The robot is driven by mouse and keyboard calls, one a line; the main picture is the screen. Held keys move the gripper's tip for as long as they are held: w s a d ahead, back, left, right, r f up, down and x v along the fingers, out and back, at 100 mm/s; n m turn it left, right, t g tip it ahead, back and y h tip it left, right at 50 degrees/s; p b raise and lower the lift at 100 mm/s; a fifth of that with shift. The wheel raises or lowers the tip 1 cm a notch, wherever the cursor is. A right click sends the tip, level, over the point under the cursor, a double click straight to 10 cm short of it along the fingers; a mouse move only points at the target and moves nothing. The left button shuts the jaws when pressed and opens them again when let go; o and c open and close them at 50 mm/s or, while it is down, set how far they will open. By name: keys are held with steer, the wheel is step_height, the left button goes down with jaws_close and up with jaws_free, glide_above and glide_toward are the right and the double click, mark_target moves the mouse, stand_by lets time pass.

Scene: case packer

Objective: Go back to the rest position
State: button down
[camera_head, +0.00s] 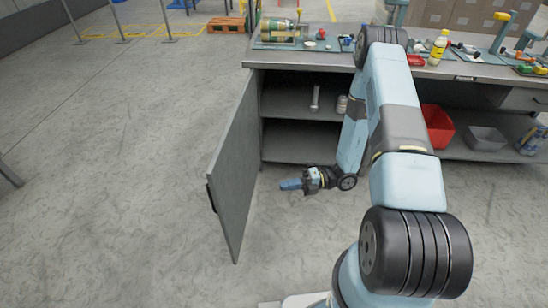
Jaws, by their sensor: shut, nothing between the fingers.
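My arm reaches forward from the lower right and bends down in front of the workbench (349,75). My gripper (290,184) hangs low in front of the bench's open compartment, pointing left. It is shut and empty, apart from the shelf and the door. The grey cabinet door (235,165) stands open to the left of my gripper, swung out toward me. My arm hides part of the bench front and its right-hand compartment.
The shelf holds a light upright item (315,97) and a can (342,104). A red bin (437,126) and a grey bin (486,138) sit to the right. A yellow bottle (438,47) and several small items stand on the benchtop. The floor (110,170) at left is clear.

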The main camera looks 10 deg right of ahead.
steer(key=s+d+r+n+g+h, duration=0.15)
steer(key=r+n+h, duration=0.35)
steer(key=r+n, duration=0.65)
steer(key=s+d+r+n+g+h, duration=0.15)
steer(key=r+n+h, duration=0.25)
steer(key=r+n, duration=0.75)
steer(key=s+d+r+n+t+h, duration=0.3)
steer(key=s+r+n, duration=0.1)
steer(key=r, duration=0.4)
steer(key=s+d+r+n+t+h, duration=0.3)
steer(key=s+r+n+t, duration=0.1)
steer(key=r, duration=0.5)
steer(key=s+d+r+n+t+h, duration=0.3)
steer(key=s+r+n, duration=0.1)
steer(key=r, duration=0.5)
steer(key=shift+s+d, duration=0.2)
steer(key=shift+s, duration=0.55)
steer(key=shift+d, duration=0.1)
